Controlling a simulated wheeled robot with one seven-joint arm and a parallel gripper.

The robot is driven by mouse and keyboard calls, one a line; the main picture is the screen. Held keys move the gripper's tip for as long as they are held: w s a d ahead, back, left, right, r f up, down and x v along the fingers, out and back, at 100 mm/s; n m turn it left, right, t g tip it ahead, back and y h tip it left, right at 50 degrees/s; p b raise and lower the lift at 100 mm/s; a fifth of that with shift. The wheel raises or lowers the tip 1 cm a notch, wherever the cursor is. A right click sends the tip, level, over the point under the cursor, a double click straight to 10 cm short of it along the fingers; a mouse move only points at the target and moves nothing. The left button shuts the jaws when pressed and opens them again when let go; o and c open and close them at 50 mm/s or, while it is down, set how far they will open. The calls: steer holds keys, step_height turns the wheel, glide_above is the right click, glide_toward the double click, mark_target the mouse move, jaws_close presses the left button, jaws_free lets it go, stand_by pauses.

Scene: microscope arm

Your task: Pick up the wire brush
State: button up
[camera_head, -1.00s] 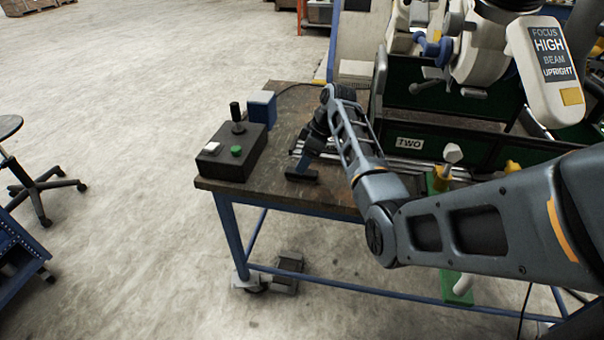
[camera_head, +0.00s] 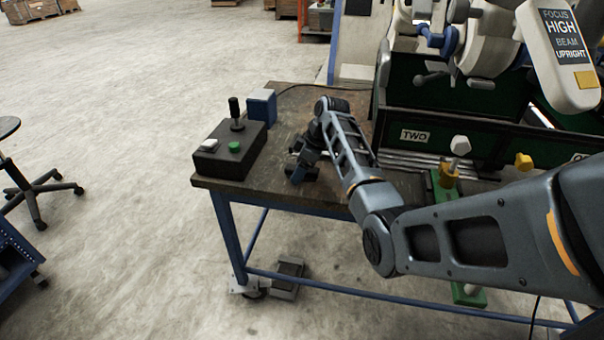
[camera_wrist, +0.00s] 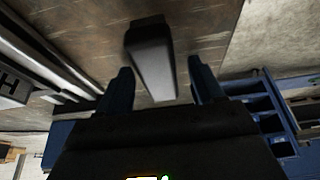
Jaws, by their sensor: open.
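My gripper (camera_head: 301,172) is low over the worn tabletop, near the front edge and right of the black control box. In the wrist view its two dark fingers (camera_wrist: 160,74) are spread apart. A long, narrow block with a dark end and a paler grey face (camera_wrist: 152,62) lies between and beyond the fingertips there. It looks like the wire brush, but no bristles show, so I cannot be sure. Gaps show on both sides between it and the fingers. In the head view my arm and gripper hide that spot, and no brush can be made out.
The black control box (camera_head: 230,152) with a joystick and green button stands left of my gripper, a blue box (camera_head: 262,106) behind it. The green machine bed (camera_head: 455,95) and white microscope head (camera_head: 556,55) are to the right.

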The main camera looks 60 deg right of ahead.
steer(key=shift+f, duration=0.1)
steer(key=c, duration=1.1)
step_height(320, 180, up, 10)
steer(key=p, duration=0.4)
steer(key=shift+p, duration=0.4)
steer(key=o, duration=0.6)
steer(key=shift+c, duration=0.2)
steer(key=c, duration=0.4)
